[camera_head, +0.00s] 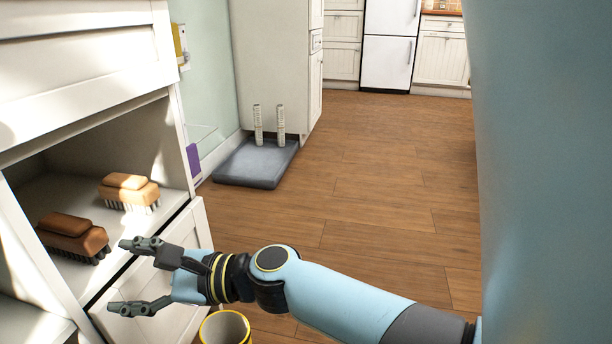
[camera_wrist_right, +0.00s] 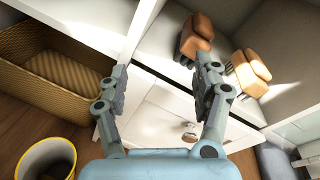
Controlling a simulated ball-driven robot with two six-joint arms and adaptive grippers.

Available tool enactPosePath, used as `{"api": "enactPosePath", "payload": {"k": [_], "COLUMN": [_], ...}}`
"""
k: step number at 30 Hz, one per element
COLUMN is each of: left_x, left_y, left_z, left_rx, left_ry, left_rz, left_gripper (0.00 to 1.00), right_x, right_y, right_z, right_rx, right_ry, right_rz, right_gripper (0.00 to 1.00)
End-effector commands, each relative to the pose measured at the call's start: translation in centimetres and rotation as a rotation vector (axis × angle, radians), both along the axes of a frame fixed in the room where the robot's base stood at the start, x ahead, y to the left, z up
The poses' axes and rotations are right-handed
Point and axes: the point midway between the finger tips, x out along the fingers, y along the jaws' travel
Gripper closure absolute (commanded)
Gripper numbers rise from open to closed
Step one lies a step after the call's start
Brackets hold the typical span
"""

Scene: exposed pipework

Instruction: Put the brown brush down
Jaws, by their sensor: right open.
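The darker brown brush (camera_head: 72,232) rests bristles down in the open white shelf, near its front edge. It also shows in the wrist view (camera_wrist_right: 196,35). A lighter tan brush (camera_head: 129,190) sits beside it, to the right; the wrist view shows it too (camera_wrist_right: 248,72). My right gripper (camera_head: 128,276) is open and empty, in front of the shelf and apart from both brushes. In the wrist view its two fingers (camera_wrist_right: 162,78) are spread wide with nothing between them. My left gripper is not in view.
A white drawer front (camera_wrist_right: 170,120) with a knob is below the shelf. A yellow-rimmed bucket (camera_head: 225,328) stands on the floor below my right arm. A wicker basket (camera_wrist_right: 60,85) is beside the bucket. A grey tray (camera_head: 256,164) lies by the wall. The wooden floor (camera_head: 390,180) is clear.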

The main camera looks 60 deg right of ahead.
Motion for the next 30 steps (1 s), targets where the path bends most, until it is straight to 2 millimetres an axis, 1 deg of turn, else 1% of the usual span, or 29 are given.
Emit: {"api": "enactPosePath", "payload": {"k": [1, 2, 3, 5, 6, 8, 9, 12, 15, 18, 21, 30], "left_x": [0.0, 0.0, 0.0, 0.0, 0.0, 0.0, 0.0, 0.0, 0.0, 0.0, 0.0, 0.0], "left_y": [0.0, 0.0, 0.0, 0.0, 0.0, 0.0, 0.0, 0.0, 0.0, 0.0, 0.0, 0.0], "left_z": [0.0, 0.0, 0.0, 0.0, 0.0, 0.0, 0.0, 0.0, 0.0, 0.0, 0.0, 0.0], "left_rx": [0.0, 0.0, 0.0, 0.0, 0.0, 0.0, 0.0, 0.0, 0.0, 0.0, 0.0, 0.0], "left_ry": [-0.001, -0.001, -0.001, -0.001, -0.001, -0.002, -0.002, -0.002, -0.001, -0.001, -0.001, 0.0], "left_rz": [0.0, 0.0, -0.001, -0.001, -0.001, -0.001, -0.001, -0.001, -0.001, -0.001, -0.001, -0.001], "left_gripper": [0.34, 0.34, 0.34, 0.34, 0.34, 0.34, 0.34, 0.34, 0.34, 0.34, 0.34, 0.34], "right_x": [-2.9, -4.6, -7.1, -10.7, -13.1, -16.2, -18.2, -21.9, -24.2, -25.2, -25.5, -25.4], "right_y": [0.7, 1.0, 1.2, 0.9, 0.3, -1.1, -2.3, -5.5, -8.0, -9.4, -9.9, -9.9], "right_z": [-1.2, -1.9, -3.0, -4.7, -5.6, -6.7, -7.2, -7.5, -7.1, -6.7, -6.5, -6.6], "right_rx": [-0.208, -0.358, -0.562, -0.863, -1.054, -1.314, -1.466, -1.766, -1.95, -2.04, -2.067, -2.065], "right_ry": [-0.035, -0.065, -0.104, -0.158, -0.189, -0.229, -0.246, -0.273, -0.277, -0.275, -0.274, -0.274], "right_rz": [0.079, 0.14, 0.231, 0.38, 0.486, 0.65, 0.759, 1.005, 1.188, 1.287, 1.317, 1.314], "right_gripper": [0.34, 0.34, 0.34, 0.34, 0.34, 0.34, 0.34, 0.34, 0.34, 0.34, 0.34, 0.34]}}
